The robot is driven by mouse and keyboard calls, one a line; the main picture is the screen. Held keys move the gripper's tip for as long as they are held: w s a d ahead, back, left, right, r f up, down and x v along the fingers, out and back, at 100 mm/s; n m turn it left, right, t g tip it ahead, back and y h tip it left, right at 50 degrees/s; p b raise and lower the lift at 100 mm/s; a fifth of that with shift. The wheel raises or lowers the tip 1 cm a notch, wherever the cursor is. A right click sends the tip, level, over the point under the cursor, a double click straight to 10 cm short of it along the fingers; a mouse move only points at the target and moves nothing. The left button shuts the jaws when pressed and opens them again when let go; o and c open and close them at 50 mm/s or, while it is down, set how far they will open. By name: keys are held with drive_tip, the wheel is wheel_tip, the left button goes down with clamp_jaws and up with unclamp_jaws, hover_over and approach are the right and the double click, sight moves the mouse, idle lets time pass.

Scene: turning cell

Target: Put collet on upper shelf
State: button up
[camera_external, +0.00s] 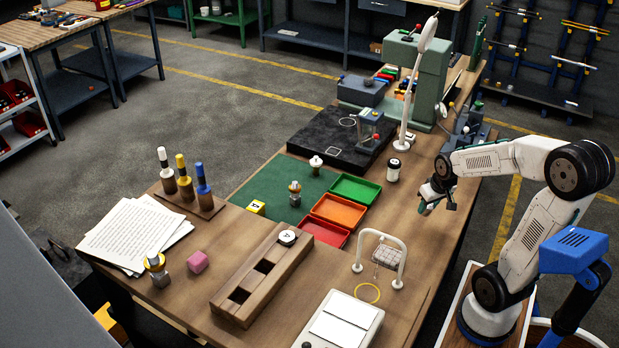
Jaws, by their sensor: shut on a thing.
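My gripper (432,200) is above the right part of the wooden bench, right of the green tray, pointing down. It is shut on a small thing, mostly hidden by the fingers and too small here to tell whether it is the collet. A metal piece with a dark band (295,194) stands on the green mat (255,190). A similar metal piece with a yellow ring (156,268) stands at the bench's front left. I cannot make out which surface is the upper shelf.
Green (354,189), orange (338,212) and red (324,233) trays lie left of my gripper. A white jar (393,171) and a white lamp (411,90) stand behind. A white frame (382,240) and a scale (340,320) stand nearer. Bare wood lies below my gripper.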

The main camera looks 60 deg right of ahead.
wheel_tip(320, 180, up, 37)
drive_tip(key=w+a+n+y, duration=0.1)
drive_tip(key=w+a+n, duration=0.4)
drive_tip(key=w+a, duration=0.8)
drive_tip(key=w+a+r+n+y, duration=0.1)
drive_tip(key=w+a+n, duration=0.25)
drive_tip(key=a, duration=0.65)
drive_tip(key=w+a+n+y, duration=0.15)
drive_tip(key=w+a, duration=0.25)
drive_tip(key=a, duration=0.6)
drive_tip(key=s+a+f+n, duration=0.1)
drive_tip(key=s+a+n, duration=0.2)
drive_tip(key=a, duration=0.8)
drive_tip(key=s+a+n+g, duration=0.15)
drive_tip(key=s+a, duration=0.25)
drive_tip(key=a, duration=0.8)
drive_tip(key=s+a+f+n+t, duration=0.1)
drive_tip(key=s+a+n, duration=0.25)
drive_tip(key=a, duration=0.75)
drive_tip(key=shift+g+y, duration=0.25)
drive_tip(key=shift+y, duration=0.1)
drive_tip(key=x, duration=0.3)
drive_tip(key=d+x, duration=0.1)
drive_tip(key=x, duration=0.2)
drive_tip(key=s+x, duration=0.1)
drive_tip(key=x, duration=0.3)
drive_tip(key=shift+d+f, duration=0.2)
drive_tip(key=shift+d, duration=0.25)
drive_tip(key=shift+f, duration=2.35)
drive_tip(key=shift+f, duration=0.1)
